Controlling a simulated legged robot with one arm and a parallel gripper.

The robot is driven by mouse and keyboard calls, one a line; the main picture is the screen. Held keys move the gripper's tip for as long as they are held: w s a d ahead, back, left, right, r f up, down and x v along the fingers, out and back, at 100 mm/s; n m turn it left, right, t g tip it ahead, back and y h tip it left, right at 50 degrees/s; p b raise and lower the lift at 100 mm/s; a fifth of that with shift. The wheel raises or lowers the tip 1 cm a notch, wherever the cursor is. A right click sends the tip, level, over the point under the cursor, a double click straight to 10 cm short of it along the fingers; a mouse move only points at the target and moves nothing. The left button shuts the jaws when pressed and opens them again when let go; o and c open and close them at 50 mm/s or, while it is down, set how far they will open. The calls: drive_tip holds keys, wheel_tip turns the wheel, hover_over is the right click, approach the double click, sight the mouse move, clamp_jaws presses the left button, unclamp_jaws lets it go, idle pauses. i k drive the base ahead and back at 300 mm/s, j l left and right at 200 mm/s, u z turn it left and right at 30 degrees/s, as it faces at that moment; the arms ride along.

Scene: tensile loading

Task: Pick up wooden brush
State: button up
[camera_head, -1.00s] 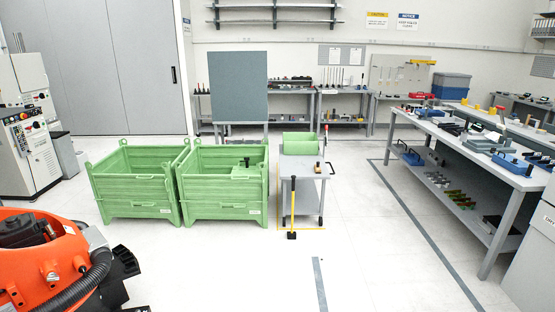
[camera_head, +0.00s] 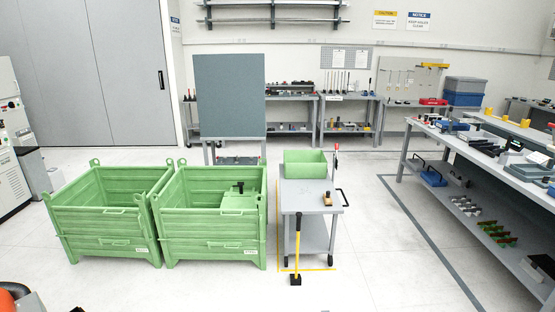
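A small tan and dark object (camera_head: 327,198), which looks like the wooden brush, lies on the right part of the top of a grey cart (camera_head: 300,205). It is too small to make out in detail. A green bin (camera_head: 305,163) stands behind it on the same cart top. My gripper is not in view.
Two green crates (camera_head: 105,225) (camera_head: 208,215) stand left of the cart. A yellow-handled tool (camera_head: 298,245) stands upright before the cart. A long workbench (camera_head: 500,175) with tools is at the right. The floor between cart and workbench is clear, as is the front middle.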

sight(327, 200)
drive_tip(key=i, duration=2.05)
drive_tip(key=i+l+u, duration=0.1)
drive_tip(key=i, duration=0.95)
drive_tip(key=i+l, duration=0.1)
drive_tip(key=i, duration=0.9)
